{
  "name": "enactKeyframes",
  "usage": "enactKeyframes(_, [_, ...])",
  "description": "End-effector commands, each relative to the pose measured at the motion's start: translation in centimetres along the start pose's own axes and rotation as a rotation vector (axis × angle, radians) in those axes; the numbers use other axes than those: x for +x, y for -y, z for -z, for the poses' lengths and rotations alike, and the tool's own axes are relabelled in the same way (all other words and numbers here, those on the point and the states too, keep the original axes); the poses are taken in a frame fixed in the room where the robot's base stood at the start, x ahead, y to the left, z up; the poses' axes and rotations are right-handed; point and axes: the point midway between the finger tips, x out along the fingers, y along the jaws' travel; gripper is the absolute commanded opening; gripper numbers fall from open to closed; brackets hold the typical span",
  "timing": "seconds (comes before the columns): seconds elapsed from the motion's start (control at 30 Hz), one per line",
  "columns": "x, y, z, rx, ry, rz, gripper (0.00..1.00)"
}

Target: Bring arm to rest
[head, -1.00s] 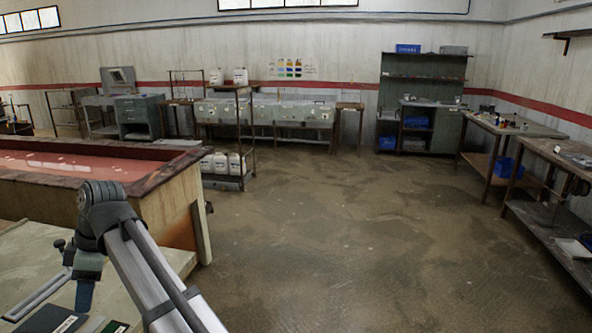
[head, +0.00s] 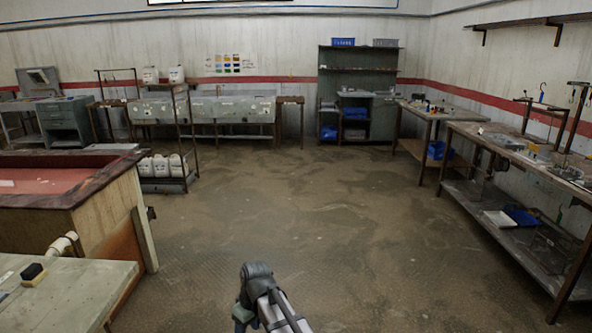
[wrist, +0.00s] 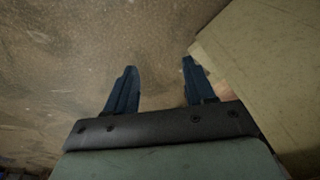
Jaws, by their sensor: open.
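My gripper (wrist: 158,82) shows in the wrist view with its two dark blue fingers apart and nothing between them. It hangs over the bare brown floor, beside the edge of a pale bench top (wrist: 275,60) on the right of that view. In the head view my arm shows at the bottom middle, over open floor and to the right of the pale bench (head: 75,295). The fingers are hidden in the head view.
A wooden-sided tank (head: 100,215) with a pink surface stands at the left. A dark block (head: 33,272) lies on the pale bench. Workbenches (head: 530,150) line the right wall, and a shelf unit (head: 357,70) stands at the back. The middle floor is clear.

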Motion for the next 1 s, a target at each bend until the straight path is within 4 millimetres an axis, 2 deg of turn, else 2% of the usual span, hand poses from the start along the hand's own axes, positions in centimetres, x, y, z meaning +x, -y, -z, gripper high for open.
enactKeyframes(0.03, [0.9, -1.8, -2.4, 0.066, 0.008, -0.011, 0.54])
enactKeyframes(0.2, [3.6, -6.7, -8.8, 0.275, 0.022, -0.05, 0.54])
enactKeyframes(0.4, [6.3, -11.1, -16.9, 0.515, 0.039, -0.094, 0.54])
enactKeyframes(0.5, [7.4, -12.6, -20.6, 0.621, 0.046, -0.114, 0.54])
enactKeyframes(0.7, [8.9, -14.2, -26.1, 0.779, 0.056, -0.143, 0.54])
enactKeyframes(0.9, [10.0, -15.1, -30.7, 0.905, 0.063, -0.167, 0.54])
enactKeyframes(1.0, [11.4, -14.5, -31.4, 0.911, 0.087, -0.156, 0.54])
